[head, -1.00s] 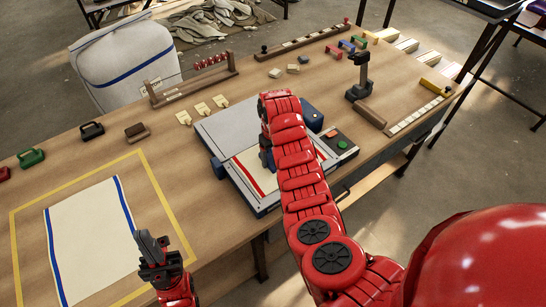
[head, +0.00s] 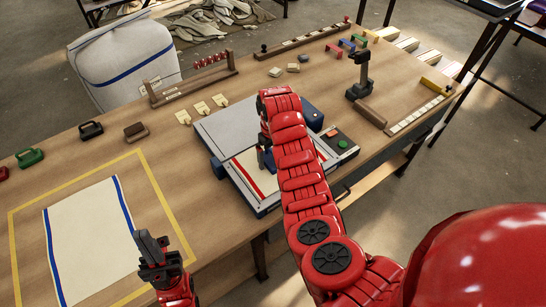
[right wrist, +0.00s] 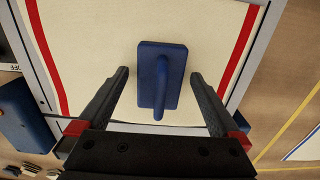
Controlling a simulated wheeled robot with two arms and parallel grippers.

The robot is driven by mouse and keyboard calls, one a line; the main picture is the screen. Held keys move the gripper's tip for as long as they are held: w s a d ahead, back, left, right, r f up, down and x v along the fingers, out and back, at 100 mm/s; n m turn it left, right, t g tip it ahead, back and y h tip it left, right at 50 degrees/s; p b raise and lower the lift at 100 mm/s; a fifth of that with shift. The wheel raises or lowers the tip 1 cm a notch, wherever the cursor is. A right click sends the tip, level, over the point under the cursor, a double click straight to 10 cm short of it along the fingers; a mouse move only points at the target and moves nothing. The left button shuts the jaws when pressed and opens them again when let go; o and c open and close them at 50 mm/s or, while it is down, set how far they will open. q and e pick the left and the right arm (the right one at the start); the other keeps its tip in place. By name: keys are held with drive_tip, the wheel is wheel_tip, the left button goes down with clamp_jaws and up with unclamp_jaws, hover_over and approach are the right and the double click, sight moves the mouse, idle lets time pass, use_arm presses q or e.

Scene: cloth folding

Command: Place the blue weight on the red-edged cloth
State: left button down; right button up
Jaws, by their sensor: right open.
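The blue weight (right wrist: 161,80), a flat block with a handle, rests on the cream red-edged cloth (right wrist: 100,28). In the right wrist view it lies between the cloth's two red stripes. My right gripper (right wrist: 160,75) is open, with one finger on each side of the weight and a gap on both sides. In the head view my right arm hides much of the cloth (head: 258,178), and the weight (head: 266,160) shows only partly. My left gripper (head: 151,246) is beside the blue-edged cloth (head: 90,240); its jaw opening is unclear.
The red-edged cloth lies on a grey press-like device (head: 225,128) with a control box (head: 336,140). A yellow outline (head: 165,190) surrounds the blue-edged cloth. Racks and small blocks stand at the back.

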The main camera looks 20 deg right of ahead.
drive_tip(key=r, duration=0.3)
drive_tip(key=shift+w+r+b, duration=0.25)
drive_tip(key=shift+r+b, duration=0.05)
drive_tip(key=shift+b, duration=0.1)
wheel_tip(320, 180, up, 7)
drive_tip(key=shift+p, duration=0.75)
drive_tip(key=shift+d+r, duration=0.1)
drive_tip(key=shift+r, duration=0.3)
